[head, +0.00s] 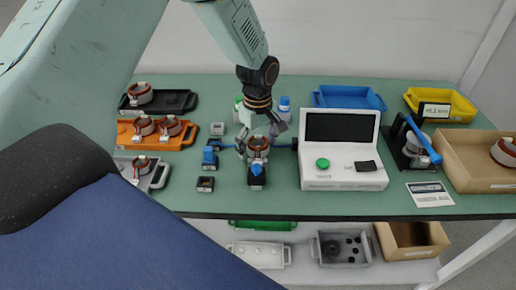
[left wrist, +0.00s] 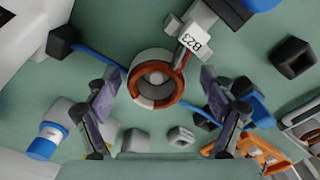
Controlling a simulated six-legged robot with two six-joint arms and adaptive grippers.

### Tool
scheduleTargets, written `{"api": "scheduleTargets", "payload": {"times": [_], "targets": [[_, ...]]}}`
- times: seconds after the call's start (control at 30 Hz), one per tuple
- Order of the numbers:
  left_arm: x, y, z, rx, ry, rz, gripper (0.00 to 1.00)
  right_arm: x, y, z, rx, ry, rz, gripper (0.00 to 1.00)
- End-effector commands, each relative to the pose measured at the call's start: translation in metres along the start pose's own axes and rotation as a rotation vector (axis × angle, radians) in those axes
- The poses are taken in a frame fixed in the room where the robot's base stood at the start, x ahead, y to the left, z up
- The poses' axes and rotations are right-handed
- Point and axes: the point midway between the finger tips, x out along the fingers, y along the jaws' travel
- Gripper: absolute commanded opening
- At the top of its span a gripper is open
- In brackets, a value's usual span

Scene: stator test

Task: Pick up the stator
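A copper-wound stator (head: 258,146) stands among small blue and black fixtures at the middle of the green table. In the left wrist view the stator (left wrist: 156,80) is a grey ring with an orange-brown winding, with wires leading to a white tag marked B23 (left wrist: 196,39). My left gripper (head: 259,138) is right above it and pointing down. In the left wrist view its fingers (left wrist: 162,80) are spread on either side of the stator, with a gap on both sides. It holds nothing. My right gripper is not in view.
Other stators sit in black (head: 174,101), orange (head: 126,134) and grey (head: 159,176) trays at left, and in a brown box (head: 467,160) at right. A white tester (head: 343,178) stands right of my gripper. Small blue-topped bottles (head: 284,104) stand behind it.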

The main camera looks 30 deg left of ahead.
Motion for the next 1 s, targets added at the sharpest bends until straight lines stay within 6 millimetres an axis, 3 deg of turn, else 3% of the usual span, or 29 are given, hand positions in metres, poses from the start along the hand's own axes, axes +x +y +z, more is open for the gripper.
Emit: {"api": "scheduleTargets", "payload": {"times": [0.8,1.0], "targets": [[0.0002,0.0006,0.0002,0.0,-0.001,-0.002,0.11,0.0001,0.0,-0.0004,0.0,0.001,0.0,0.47],[-0.0009,0.0013,-0.0002,0.0,0.0,0.0,0.11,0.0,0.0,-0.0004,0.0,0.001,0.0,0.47]]}}
